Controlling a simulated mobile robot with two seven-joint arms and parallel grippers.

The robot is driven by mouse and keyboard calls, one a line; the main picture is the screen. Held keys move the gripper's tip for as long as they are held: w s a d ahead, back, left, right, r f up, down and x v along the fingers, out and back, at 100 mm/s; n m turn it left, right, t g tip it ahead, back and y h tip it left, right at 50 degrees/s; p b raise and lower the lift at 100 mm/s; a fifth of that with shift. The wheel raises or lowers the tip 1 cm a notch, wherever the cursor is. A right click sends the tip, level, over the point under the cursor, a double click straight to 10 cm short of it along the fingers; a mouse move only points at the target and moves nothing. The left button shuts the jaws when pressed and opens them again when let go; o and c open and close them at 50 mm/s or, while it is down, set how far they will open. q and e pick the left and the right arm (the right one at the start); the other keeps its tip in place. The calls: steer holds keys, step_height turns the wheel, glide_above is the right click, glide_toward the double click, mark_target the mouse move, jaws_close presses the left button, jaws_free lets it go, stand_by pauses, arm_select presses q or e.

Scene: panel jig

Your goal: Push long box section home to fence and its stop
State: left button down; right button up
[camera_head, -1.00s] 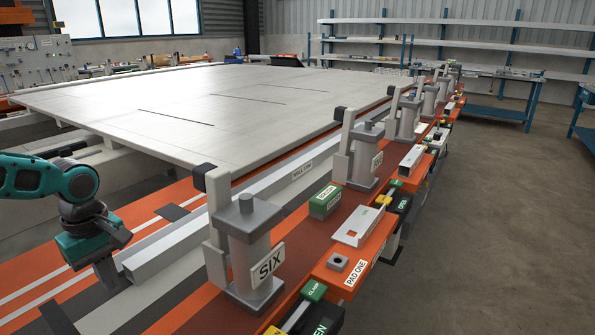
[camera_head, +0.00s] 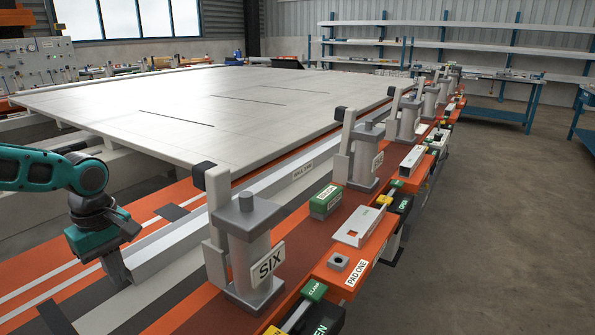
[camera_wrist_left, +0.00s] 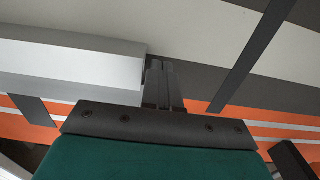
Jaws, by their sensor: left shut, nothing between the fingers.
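The long box section (camera_head: 185,244) is a pale grey square bar. It lies lengthwise on the jig bed, running from my left gripper back past the near clamp post. My left gripper (camera_head: 119,277) is shut and empty, pointing down at the near end of the bar. In the left wrist view, the shut fingers (camera_wrist_left: 162,84) stand right beside the end of the box section (camera_wrist_left: 75,62); whether they touch it is unclear. The fence and stop cannot be made out for certain. My right gripper is not in view.
The clamp post marked SIX (camera_head: 245,255) stands close right of the bar, with more posts behind it. A large pale panel (camera_head: 200,115) lies above the bed. A green block (camera_head: 325,202) sits on the orange-edged side ledge. The floor at right is clear.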

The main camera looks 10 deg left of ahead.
mark_target(134, 261)
arm_select(q)
steer(key=shift+w+d, duration=0.25)
steer(key=shift+w, duration=0.2)
steer(key=shift+w+d+b, duration=0.35)
steer(key=shift+w, duration=0.3)
steer(key=shift+w+d+b, duration=0.35)
steer(key=shift+w, duration=0.3)
steer(key=shift+s+a, duration=0.1)
steer(key=shift+s, duration=0.05)
stand_by(0.5)
steer(key=shift+s+a+p, duration=0.4)
steer(key=shift+s, duration=0.4)
steer(key=shift+r, duration=0.1)
